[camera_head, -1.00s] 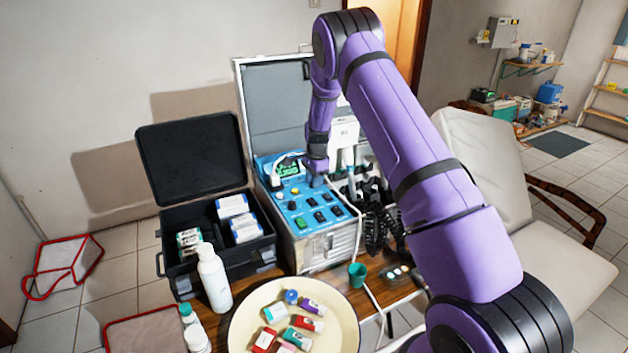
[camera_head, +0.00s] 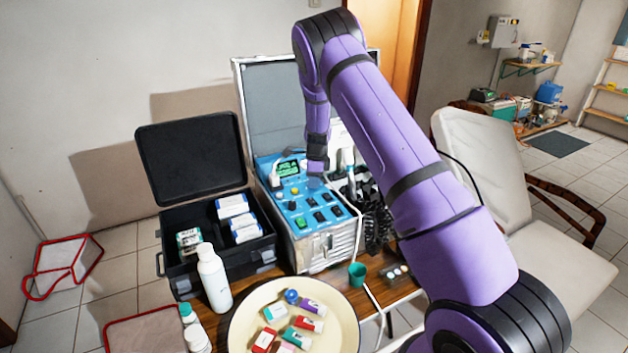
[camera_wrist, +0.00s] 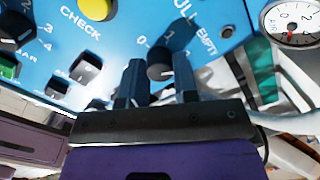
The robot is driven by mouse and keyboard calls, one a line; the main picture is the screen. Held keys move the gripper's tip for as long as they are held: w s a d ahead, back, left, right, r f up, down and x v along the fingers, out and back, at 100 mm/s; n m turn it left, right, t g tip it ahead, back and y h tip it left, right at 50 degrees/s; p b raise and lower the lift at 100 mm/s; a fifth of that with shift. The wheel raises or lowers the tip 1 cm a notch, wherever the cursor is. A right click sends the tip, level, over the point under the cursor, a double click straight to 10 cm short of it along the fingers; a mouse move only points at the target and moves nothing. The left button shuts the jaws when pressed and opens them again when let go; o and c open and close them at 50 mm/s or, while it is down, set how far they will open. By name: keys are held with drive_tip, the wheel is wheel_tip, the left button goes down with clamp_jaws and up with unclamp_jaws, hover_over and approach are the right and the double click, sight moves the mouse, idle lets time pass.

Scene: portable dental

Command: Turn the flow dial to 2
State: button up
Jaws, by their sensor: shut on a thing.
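In the wrist view a dark round dial (camera_wrist: 160,68) sits on the blue panel with a "0" mark at its left. The two fingers of my gripper (camera_wrist: 160,80) stand on either side of it, shut on it. No flow label shows, and the fingers hide most of its scale, so I cannot read its setting. In the head view my gripper (camera_head: 315,178) is over the right part of the blue panel (camera_head: 282,192) of the open case, and the held dial is hidden there.
Beside the held dial are a yellow CHECK button (camera_wrist: 95,8), a black rocker switch (camera_wrist: 86,70), another numbered dial (camera_wrist: 12,28) and a round gauge (camera_wrist: 291,20). The black open case (camera_head: 215,265) stands left, the bowl (camera_head: 240,335) in front, the chair (camera_head: 485,170) right.

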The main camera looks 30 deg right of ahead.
idle(0.3)
drive_tip(key=o, duration=0.9)
drive_tip(key=r, duration=1)
drive_tip(key=shift+s+d+r, duration=0.2)
drive_tip(key=shift+s+r, duration=0.15)
drive_tip(key=shift+r, duration=0.05)
